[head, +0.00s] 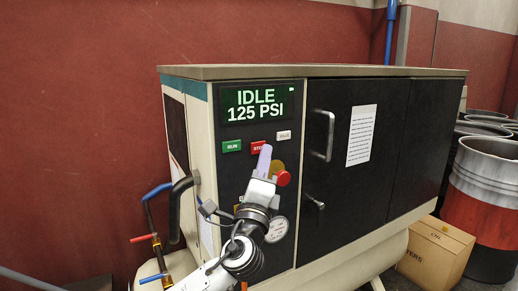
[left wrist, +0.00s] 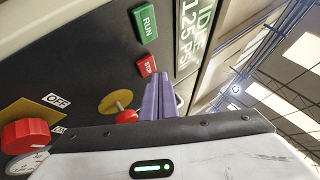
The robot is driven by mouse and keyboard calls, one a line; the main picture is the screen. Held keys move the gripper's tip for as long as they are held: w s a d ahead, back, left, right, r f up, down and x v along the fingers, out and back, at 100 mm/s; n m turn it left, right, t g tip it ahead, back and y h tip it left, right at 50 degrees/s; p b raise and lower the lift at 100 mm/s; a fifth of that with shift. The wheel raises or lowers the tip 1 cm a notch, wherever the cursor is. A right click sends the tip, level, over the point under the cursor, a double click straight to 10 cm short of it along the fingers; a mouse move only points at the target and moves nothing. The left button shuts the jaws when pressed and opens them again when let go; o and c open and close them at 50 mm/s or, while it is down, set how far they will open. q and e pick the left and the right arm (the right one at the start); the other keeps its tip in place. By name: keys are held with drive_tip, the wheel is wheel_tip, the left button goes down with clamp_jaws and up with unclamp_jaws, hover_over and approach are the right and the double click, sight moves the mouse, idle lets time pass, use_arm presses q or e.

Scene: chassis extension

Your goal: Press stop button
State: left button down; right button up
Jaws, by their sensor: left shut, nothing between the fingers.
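The red stop button (head: 259,147) is on the dark front panel of the machine, right of the green run button (head: 232,146) and under the display. My left gripper (head: 265,150) is shut and empty, its pale purple fingertips overlapping the right edge of the stop button in the head view. In the left wrist view the stop button (left wrist: 147,66) shows just beyond and left of the closed fingers (left wrist: 158,100), with the run button (left wrist: 146,24) above it. I cannot tell whether the fingertips touch the panel. My right gripper is not in view.
The display (head: 256,103) reads IDLE, 125 PSI. A white button (head: 284,136) and a red knob (head: 283,178) sit right of the gripper. In the left wrist view, a red rotary switch (left wrist: 25,136) lies at left. Handles (head: 329,136) protrude from the doors; barrels (head: 488,185) stand at right.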

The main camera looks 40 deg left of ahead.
use_arm(q)
drive_tip(key=shift+a, duration=0.15)
idle(0.7)
drive_tip(key=shift+w+a, duration=0.2)
drive_tip(key=shift+a, duration=0.1)
drive_tip(key=shift+w+a, duration=0.15)
drive_tip(key=shift+a, duration=0.25)
idle(0.6)
idle(0.4)
drive_tip(key=shift+s+d, duration=0.35)
drive_tip(key=shift+d, duration=0.45)
drive_tip(key=d, duration=0.1)
drive_tip(key=s+d, duration=0.1)
drive_tip(key=d, duration=0.1)
drive_tip(key=s+d, duration=0.1)
drive_tip(key=shift+d, duration=0.3)
idle(0.5)
